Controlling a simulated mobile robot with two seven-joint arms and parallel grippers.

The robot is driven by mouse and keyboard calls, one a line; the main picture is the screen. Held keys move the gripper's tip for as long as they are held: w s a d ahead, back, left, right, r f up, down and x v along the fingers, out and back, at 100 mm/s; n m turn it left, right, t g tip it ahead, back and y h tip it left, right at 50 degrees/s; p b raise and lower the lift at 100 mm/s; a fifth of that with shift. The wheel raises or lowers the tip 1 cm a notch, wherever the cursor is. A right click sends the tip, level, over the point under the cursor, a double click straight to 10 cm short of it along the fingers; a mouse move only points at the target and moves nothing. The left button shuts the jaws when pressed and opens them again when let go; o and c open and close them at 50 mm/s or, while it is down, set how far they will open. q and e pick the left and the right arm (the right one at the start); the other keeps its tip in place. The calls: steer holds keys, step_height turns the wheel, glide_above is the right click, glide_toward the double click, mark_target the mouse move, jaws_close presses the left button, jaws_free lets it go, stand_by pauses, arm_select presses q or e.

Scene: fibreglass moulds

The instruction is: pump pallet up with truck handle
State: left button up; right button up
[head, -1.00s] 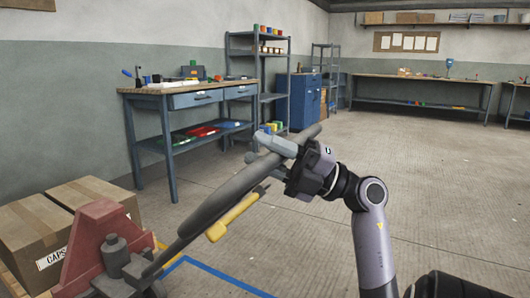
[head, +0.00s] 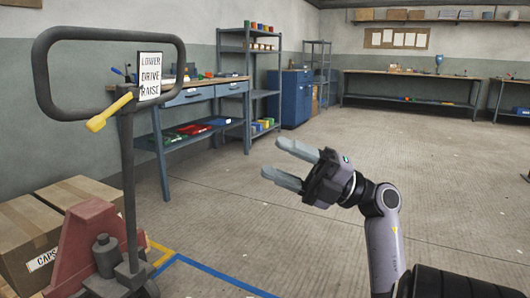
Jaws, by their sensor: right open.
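The pallet truck handle (head: 127,180) stands upright at the left of the head view, with a dark loop grip (head: 108,33) at its top. My left gripper is not in view.
A blue workbench (head: 165,150) with drawers stands along the left wall, beside a shelf rack (head: 248,90) and blue cabinet (head: 292,98). Blue floor tape (head: 225,277) runs near the truck. The floor in the middle is clear.

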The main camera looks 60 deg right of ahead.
steer(key=shift+v, duration=1)
